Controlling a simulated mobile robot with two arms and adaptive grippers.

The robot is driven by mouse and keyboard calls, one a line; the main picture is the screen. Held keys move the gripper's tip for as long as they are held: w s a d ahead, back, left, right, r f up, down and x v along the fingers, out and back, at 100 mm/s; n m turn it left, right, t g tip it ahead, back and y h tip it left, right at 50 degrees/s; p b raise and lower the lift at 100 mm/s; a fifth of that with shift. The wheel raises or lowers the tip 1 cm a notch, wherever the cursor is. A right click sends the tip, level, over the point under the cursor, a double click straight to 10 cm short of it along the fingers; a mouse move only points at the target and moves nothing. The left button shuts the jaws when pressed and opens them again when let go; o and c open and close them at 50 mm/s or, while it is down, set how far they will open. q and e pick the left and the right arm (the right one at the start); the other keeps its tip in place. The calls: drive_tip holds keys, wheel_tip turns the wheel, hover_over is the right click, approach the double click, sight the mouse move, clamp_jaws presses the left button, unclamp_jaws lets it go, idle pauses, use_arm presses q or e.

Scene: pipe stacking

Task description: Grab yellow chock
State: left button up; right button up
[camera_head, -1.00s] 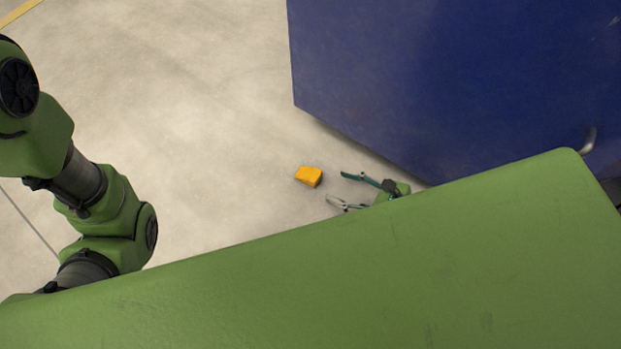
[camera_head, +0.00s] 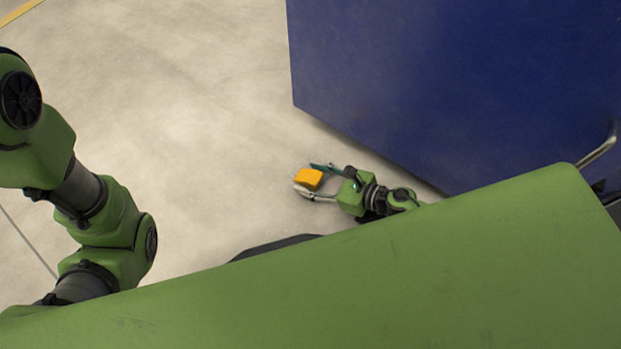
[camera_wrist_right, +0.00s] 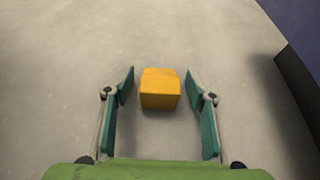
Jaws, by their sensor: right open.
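The yellow chock (camera_head: 309,179) lies on the grey floor near the middle of the head view. In the right wrist view the chock (camera_wrist_right: 160,88) sits between the tips of the two teal fingers, with a gap on each side. My right gripper (camera_head: 313,182) is open and reaches in from the right, its fingers on either side of the chock. It also shows in the right wrist view (camera_wrist_right: 160,85). My left arm is at the left edge of the head view, but its gripper is not in view.
A large blue box-like object (camera_head: 450,80) stands at the upper right, close to my right arm. A metal handle (camera_head: 598,150) sticks out at its right side. The floor left of the chock is clear. My green body covers the bottom of the head view.

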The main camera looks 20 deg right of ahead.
drive_tip(key=c, duration=1.2)
drive_tip(key=shift+r, duration=0.1)
